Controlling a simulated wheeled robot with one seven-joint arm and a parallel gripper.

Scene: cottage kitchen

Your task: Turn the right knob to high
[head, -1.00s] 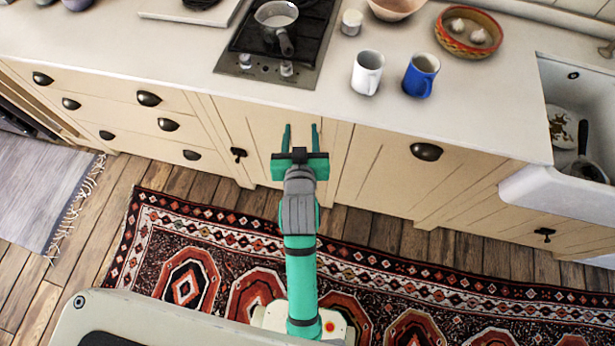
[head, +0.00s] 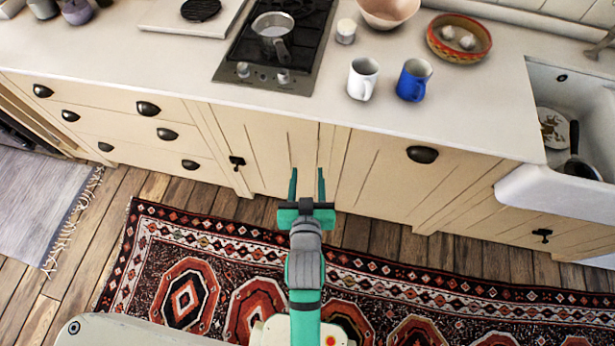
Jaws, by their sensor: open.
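The black gas hob (head: 308,50) with a steel front strip is set into the counter at the upper middle of the head view. Two knobs sit on its front strip: the left knob (head: 243,70) and the right knob (head: 283,77). Their exact pointer settings are too small to read. My gripper (head: 307,172) is open and empty, its two teal fingers pointing toward the cabinet front. It is below and in front of the counter edge, well apart from the knobs.
A saucepan (head: 272,30) stands on the hob behind the right knob. A white mug (head: 363,79) and a blue mug (head: 414,80) stand right of the hob. The counter (head: 170,70) left of the hob front is clear. The counter's front edge lies between my gripper and the hob.

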